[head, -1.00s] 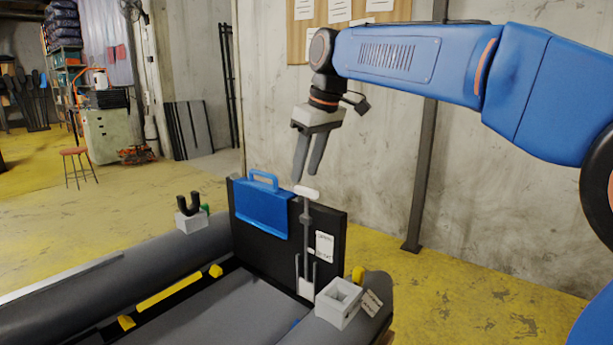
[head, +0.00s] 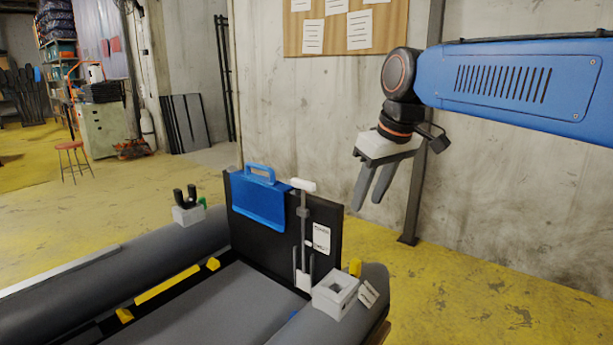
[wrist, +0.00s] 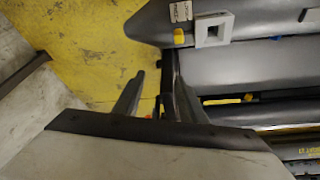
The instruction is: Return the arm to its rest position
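My gripper (head: 374,186) hangs in the air to the right of the boat's black transom (head: 275,237), in front of the concrete wall. Its two grey fingers point down with a gap between them, and nothing is seen between them. In the wrist view the fingers (wrist: 155,98) are also apart, with yellow floor and part of the boat beyond. My blue arm comes in from the right in the head view.
The grey inflatable boat (head: 235,305) carries a blue case-shaped piece (head: 259,204), a white-topped pump-like rod (head: 304,225) and a light grey square socket (head: 335,292). A dark post (head: 424,170) stands behind my gripper. Yellow floor (head: 480,290) at the right is clear.

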